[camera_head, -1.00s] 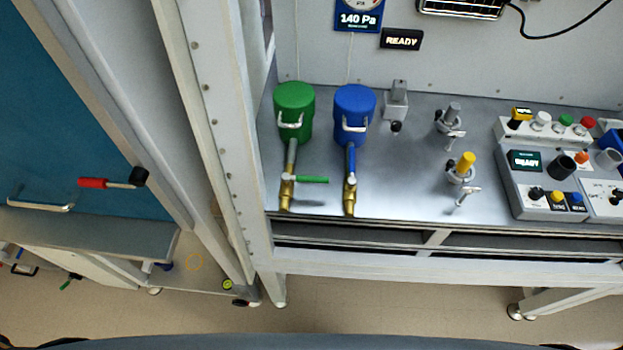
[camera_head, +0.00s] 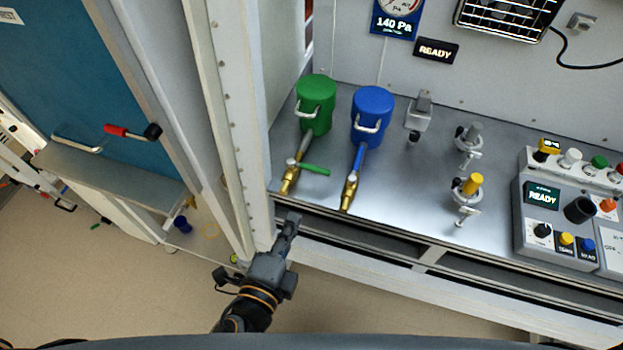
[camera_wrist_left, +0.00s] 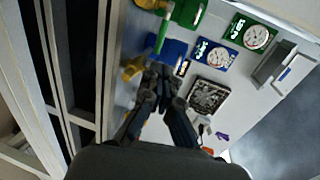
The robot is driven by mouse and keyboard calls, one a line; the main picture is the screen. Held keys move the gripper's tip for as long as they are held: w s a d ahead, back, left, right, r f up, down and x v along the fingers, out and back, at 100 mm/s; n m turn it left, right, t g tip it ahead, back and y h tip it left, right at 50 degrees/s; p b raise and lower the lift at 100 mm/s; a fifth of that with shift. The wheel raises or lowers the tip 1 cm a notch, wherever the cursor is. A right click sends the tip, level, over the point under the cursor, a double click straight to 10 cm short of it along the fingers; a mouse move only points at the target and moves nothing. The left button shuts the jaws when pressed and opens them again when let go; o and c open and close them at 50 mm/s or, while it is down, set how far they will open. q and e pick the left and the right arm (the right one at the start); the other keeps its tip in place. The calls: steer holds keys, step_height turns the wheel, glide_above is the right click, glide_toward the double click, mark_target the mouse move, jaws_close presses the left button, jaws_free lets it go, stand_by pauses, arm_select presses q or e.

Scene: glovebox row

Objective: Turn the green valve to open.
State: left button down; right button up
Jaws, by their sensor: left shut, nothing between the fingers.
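The green valve's lever (camera_head: 315,170) sits on a brass valve body (camera_head: 290,180) below the green canister (camera_head: 316,105). The lever lies across the pipe, pointing right. Next to it, the blue valve's lever (camera_head: 358,160) lies along its pipe below the blue canister (camera_head: 372,118). My left gripper (camera_head: 293,218) is shut and empty, near the bench's front edge, below the green valve in the picture and apart from it. In the left wrist view, the shut fingers (camera_wrist_left: 163,76) appear in front of the blue parts, with a green lever (camera_wrist_left: 162,36) beyond them.
A grey frame post (camera_head: 235,120) stands left of the valves. Two clamp-like fittings, one with a yellow top (camera_head: 473,184), and a control panel (camera_head: 555,225) are to the right. The bench front has an open slotted rail (camera_head: 400,245).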

mark_target(317, 172)
arm_select(q)
steer(key=p+x, duration=0.3)
steer(key=x, duration=0.8)
steer(key=shift+w+d, duration=0.1)
steer(key=shift+w, duration=0.1)
steer(key=shift+w+d+f, duration=0.15)
steer(key=shift+w+d, duration=0.05)
steer(key=shift+w, duration=0.35)
